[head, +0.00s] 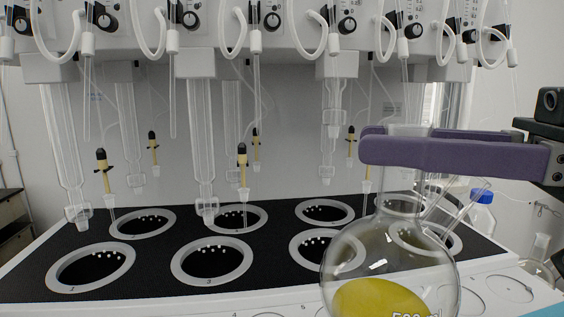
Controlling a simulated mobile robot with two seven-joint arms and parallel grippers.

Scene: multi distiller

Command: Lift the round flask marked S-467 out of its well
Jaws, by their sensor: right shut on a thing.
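A round glass flask (350,262) with yellow liquid hangs large in front at the right, its lower end cut off by the picture's edge. Part of a "500 ml" print shows on it; I cannot read an S-467 mark. My right gripper (374,141) comes in from the right, with its purple fingers shut around the flask's neck. The flask is upright and appears above the black deck (150,262); which well it belongs to cannot be told. My left gripper is not in view.
The deck has several grey-ringed wells, such as a front one (174,268). Glass tubes (202,150) and white hoses hang from the white distiller housing (230,30) above. A blue-capped bottle (483,215) and a small flask (541,246) stand at the right.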

